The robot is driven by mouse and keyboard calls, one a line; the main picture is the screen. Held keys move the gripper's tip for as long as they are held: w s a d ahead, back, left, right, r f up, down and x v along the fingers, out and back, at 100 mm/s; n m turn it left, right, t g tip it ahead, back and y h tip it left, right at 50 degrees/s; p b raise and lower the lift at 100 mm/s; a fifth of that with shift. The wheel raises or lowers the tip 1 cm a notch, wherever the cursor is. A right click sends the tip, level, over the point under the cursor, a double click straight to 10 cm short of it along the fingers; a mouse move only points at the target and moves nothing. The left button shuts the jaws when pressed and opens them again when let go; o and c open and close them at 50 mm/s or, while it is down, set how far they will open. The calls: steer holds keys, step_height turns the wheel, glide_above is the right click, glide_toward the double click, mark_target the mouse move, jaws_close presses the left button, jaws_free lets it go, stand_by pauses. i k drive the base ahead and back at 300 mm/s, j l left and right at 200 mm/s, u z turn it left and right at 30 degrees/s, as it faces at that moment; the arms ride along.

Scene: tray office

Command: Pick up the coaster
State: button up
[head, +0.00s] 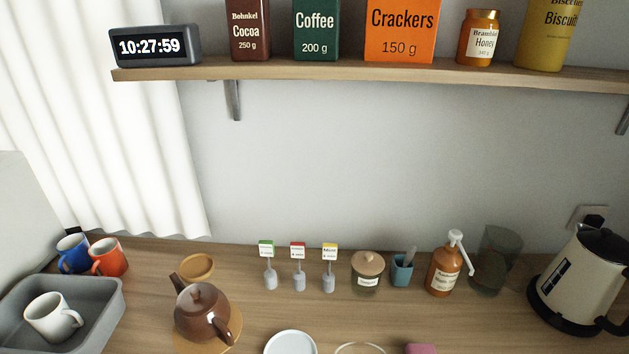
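No thing in the head view is labelled as the coaster. A small round tan wooden piece (198,266) lies on the counter behind the brown teapot and looks like a coaster; the teapot hides part of its near side. A larger round wooden mat (226,342) lies under the brown teapot (204,312). I cannot tell for certain which of the two is the coaster. My gripper is not in view.
A grey tray (110,309) with a white mug (53,317) stands at the left, blue (73,253) and orange (109,257) mugs behind. Three label holders (299,281), a jar (368,273), a pump bottle (445,268) and a kettle (585,275) line the counter. A shelf (350,75) hangs above.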

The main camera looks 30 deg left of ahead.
mark_target(195, 267)
steer(key=u, duration=1.75)
steer(key=i+j+z, duration=0.1)
steer(key=j, duration=0.25)
steer(key=i+j+z, duration=0.25)
steer(key=j, duration=0.4)
steer(key=i+j+z, duration=0.15)
steer(key=j, duration=0.25)
